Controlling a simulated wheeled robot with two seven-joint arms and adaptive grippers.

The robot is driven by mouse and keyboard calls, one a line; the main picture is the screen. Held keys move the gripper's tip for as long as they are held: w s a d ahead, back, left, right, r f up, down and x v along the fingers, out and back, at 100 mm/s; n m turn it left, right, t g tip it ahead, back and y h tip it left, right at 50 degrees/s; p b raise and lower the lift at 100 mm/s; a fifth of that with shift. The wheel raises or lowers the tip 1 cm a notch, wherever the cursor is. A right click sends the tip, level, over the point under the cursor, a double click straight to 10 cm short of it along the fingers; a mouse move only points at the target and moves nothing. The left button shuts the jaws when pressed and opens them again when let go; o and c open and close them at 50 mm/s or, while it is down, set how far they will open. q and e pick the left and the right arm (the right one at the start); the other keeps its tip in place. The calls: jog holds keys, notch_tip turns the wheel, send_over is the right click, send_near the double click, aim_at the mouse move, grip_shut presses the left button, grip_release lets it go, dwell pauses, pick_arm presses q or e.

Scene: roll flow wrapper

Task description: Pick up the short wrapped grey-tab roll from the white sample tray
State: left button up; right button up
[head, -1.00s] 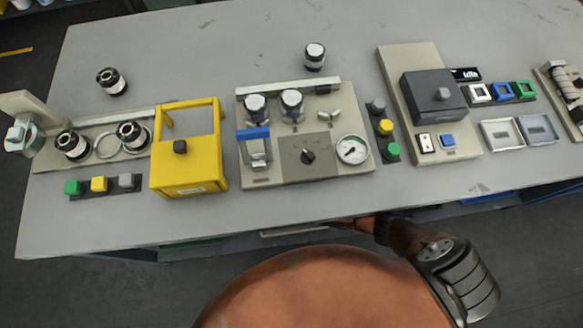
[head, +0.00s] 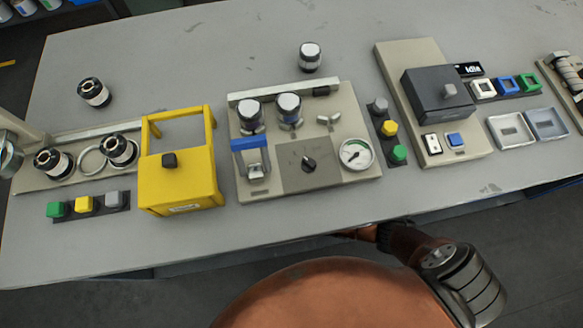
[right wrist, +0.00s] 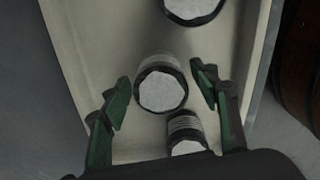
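In the right wrist view, a pale, shallow tray (right wrist: 85,55) holds short rolls with white round ends and dark rims. One roll (right wrist: 161,90) lies between the fingers of my right gripper (right wrist: 161,82), which is open with dark green pads; gaps show on both sides of the roll. A second roll (right wrist: 187,135) with a banded side is close to the gripper body, partly hidden by it. A third roll (right wrist: 194,8) is cut off at the top edge. I cannot tell any tab colour. Neither gripper shows in the head view.
The head view shows a grey bench (head: 190,55) with a yellow frame box (head: 180,185), a gauge panel (head: 260,180), a dark grey box unit (head: 437,95) and small trays (head: 546,124). A loose roll (head: 310,58) stands behind the gauge panel. The tray's side wall (right wrist: 258,60) is right of the fingers.

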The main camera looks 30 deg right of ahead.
jog(key=c, duration=1.2)
jog(key=shift+o, duration=0.2)
jog(key=shift+r, duration=0.1)
